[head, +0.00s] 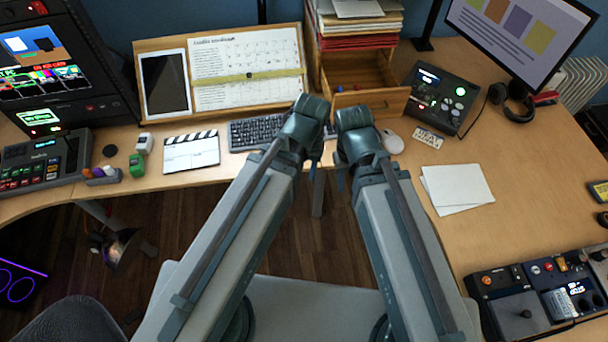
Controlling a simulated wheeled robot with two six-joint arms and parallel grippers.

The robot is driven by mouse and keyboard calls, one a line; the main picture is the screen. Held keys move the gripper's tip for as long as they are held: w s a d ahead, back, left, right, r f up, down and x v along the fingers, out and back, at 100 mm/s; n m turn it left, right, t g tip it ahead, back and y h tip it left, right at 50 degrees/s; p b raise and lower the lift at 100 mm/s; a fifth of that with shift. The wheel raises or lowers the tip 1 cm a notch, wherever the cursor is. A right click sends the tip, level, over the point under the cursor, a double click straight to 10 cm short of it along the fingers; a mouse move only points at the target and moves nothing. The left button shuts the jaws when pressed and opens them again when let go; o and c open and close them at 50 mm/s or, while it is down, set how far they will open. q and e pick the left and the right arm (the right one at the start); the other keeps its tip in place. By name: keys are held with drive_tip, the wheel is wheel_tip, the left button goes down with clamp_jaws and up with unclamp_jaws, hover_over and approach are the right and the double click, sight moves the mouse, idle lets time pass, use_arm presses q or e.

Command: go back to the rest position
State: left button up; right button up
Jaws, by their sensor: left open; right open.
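My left gripper (312,166) is at the end of the arm that reaches up the middle of the head view. It hangs at the front edge of the desk, just below the keyboard (252,132). My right gripper (341,180) is close beside it on the right, also at the desk's front edge. Both are open and I see nothing held in them. The wrists partly hide the fingers.
The wooden desk (530,200) curves around me. An open drawer (362,85) stands just beyond the wrists. A mouse (393,142), a clapperboard (191,152) and white paper (458,188) lie nearby. Control panels stand left and right. Bare desk lies around the paper.

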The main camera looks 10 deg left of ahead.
use_arm(q)
drive_tip(key=s+m, duration=0.1)
drive_tip(key=m, duration=0.2)
drive_tip(key=shift+s+d, duration=0.4)
idle(0.9)
